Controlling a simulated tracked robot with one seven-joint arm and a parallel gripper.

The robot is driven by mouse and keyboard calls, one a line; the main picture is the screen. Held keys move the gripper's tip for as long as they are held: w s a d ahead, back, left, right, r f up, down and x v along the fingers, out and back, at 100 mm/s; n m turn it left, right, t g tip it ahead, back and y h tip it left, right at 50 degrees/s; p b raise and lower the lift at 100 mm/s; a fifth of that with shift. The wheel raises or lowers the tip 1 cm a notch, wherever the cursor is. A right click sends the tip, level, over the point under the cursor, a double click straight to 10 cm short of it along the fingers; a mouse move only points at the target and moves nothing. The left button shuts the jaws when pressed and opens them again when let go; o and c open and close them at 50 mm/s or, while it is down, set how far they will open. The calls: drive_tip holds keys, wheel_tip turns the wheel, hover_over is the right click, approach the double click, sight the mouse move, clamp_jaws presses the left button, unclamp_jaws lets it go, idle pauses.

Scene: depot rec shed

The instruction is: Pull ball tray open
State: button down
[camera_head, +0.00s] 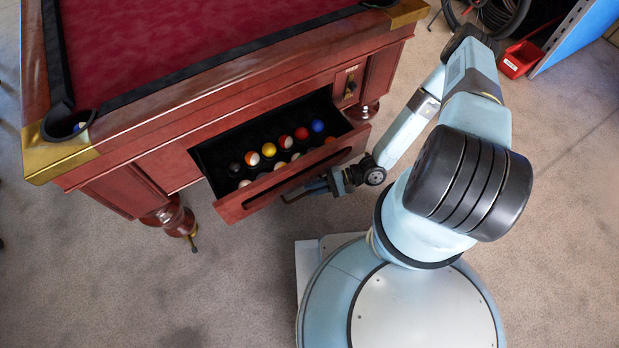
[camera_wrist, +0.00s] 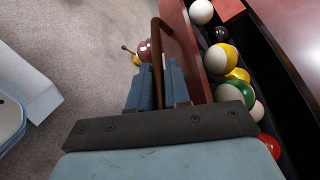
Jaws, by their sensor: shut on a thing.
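The ball tray (camera_head: 232,208) is a drawer with a reddish wood front and a dark inside, in the side of the pool table (camera_head: 170,130). It stands pulled out from the table side, with several coloured balls in it. In the wrist view its wooden front (camera_wrist: 193,60) is on the right, with balls behind it. My gripper (camera_head: 335,183) is at the outer face of the tray front, and its fingers (camera_wrist: 158,85) are shut on the tray's brown bar handle (camera_wrist: 157,45). The fingers and wrist hide part of the handle.
A table leg (camera_head: 172,217) stands left of the tray, near the floor. A red bin (camera_head: 519,58) and a blue panel (camera_head: 577,32) are at the upper right. A ball (camera_head: 80,126) sits in the corner pocket. Carpet left of my base is clear.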

drive_tip(key=shift+s+d+f, duration=0.1)
drive_tip(key=shift+s+d, duration=0.1)
drive_tip(key=shift+d, duration=0.15)
drive_tip(key=c, duration=1.5)
unclamp_jaws()
drive_tip(key=shift+o, duration=0.3)
drive_tip(key=v, duration=1.3)
drive_tip(key=shift+d, duration=0.3)
